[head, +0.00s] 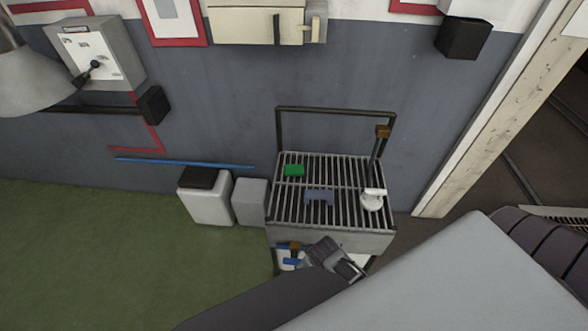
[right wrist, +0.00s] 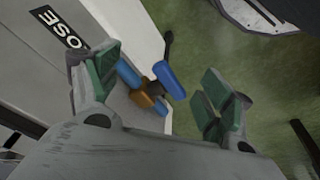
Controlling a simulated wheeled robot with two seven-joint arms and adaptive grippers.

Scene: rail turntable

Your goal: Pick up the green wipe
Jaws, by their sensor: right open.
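The green wipe (head: 293,170) lies on the slatted top of the cart (head: 330,240), near its back left. My right gripper (head: 338,262) is below and in front of the cart top's front edge, apart from the wipe. In the right wrist view, my right gripper (right wrist: 155,88) has its padded fingers spread wide, with nothing held. The wipe does not show in the right wrist view. My left gripper is not in view.
A grey-blue bracket (head: 320,196) and a white item (head: 372,201) share the cart top. Blue and orange items (head: 292,256) lie lower down; similar ones (right wrist: 150,85) show between my right fingers' directions. A white bin (head: 207,205) and grey box (head: 250,202) stand left.

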